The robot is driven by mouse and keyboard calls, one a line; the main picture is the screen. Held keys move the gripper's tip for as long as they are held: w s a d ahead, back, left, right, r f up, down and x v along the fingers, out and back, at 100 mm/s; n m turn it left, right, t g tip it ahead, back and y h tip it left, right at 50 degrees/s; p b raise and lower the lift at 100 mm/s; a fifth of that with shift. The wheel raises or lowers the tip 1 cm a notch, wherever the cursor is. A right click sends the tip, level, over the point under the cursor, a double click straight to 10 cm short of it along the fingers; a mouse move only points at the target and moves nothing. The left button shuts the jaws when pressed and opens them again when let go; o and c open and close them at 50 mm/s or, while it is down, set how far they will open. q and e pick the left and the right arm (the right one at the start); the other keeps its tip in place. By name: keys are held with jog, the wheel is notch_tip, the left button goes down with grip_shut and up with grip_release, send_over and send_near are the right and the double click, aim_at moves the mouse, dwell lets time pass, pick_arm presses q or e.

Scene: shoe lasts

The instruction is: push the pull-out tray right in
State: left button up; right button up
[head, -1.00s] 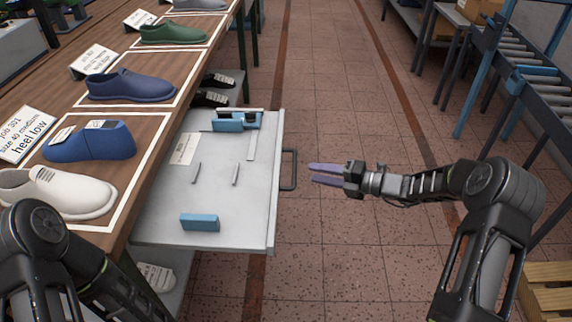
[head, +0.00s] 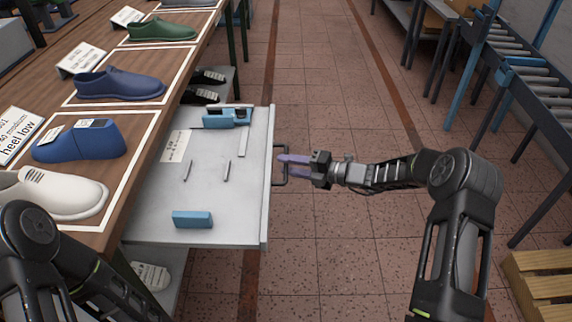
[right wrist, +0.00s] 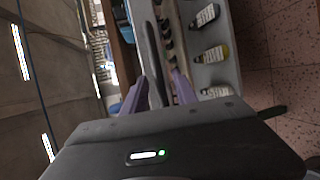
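The pull-out tray (head: 215,217) is grey and stands well out from under the wooden bench on the left in the head view. Its dark bar handle (head: 277,181) is on its right-hand front edge. My right gripper (head: 281,165) is at this handle, its two purple fingers apart and pointing at the tray. In the right wrist view a dark bar (right wrist: 152,55) shows between the spread fingers (right wrist: 158,92); I cannot tell whether they touch it. My left arm shows at the bottom left, but its gripper is out of view.
On the tray lie a blue block (head: 192,219), two small metal pins, a blue tool (head: 228,117) and a paper label (head: 175,146). Shoes and a blue last (head: 78,143) stand on the bench (head: 140,122). The tiled aisle right of the tray is clear; a roller conveyor (head: 535,85) stands beyond.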

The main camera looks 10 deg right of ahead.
jog(key=shift+w+a+f, duration=0.1)
jog(key=shift+w+a, duration=0.2)
jog(key=shift+a, duration=0.05)
jog(key=shift+c, duration=0.2)
grip_shut()
dwell(1.0)
